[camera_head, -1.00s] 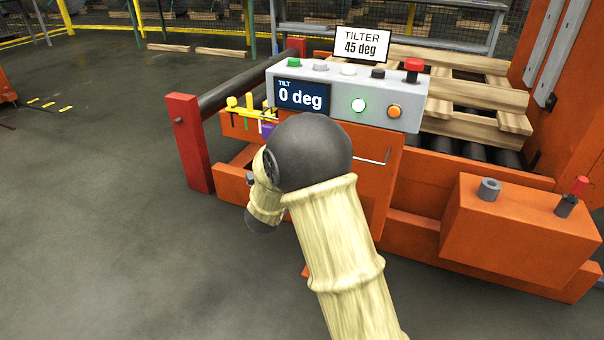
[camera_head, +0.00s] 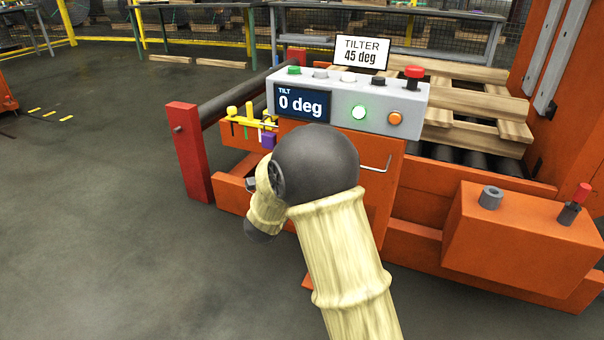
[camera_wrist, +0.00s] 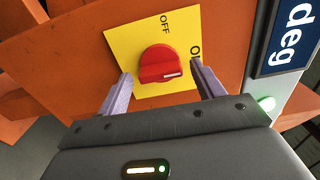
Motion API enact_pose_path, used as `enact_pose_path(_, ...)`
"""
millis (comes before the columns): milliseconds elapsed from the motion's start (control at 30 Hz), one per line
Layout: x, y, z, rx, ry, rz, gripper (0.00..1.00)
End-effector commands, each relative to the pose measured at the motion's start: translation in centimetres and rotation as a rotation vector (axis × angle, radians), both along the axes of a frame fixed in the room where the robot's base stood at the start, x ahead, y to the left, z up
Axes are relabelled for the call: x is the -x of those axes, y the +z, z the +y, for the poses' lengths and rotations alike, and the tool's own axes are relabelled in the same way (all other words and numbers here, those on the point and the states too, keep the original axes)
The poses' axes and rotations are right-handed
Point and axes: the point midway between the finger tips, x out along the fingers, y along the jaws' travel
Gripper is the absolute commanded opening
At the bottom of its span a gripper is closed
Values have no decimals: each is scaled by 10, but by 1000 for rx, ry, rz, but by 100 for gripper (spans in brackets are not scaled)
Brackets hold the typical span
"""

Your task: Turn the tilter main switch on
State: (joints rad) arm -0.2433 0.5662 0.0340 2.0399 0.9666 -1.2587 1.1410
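The main switch is a red rotary knob (camera_wrist: 158,65) on a yellow plate (camera_wrist: 121,42) in the wrist view. The plate reads OFF at the top and ON at the right, with the ON label partly hidden by a finger. The knob's handle lies roughly level in the picture, its white mark at the right end, on the ON side rather than the OFF side. My gripper (camera_wrist: 160,80) is open, one finger on each side of the knob, with gaps visible. In the head view my arm hides the gripper and switch. The tilter's grey control box (camera_head: 412,104) reads TILT 0 deg.
A green light (camera_head: 359,112) glows and an orange button (camera_head: 395,118) sits beside it. A red mushroom button (camera_head: 414,76) tops the box. Floor at left is clear.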

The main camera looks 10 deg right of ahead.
Motion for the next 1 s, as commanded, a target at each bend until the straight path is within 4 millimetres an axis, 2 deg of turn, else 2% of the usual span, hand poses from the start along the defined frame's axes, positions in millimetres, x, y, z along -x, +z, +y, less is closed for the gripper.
enact_pose_path(200,3,2,3,1,1,-1,67)
enact_pose_path(367,18,3,14,0,3,1,67)
enact_pose_path(1000,119,3,88,2,4,3,67)
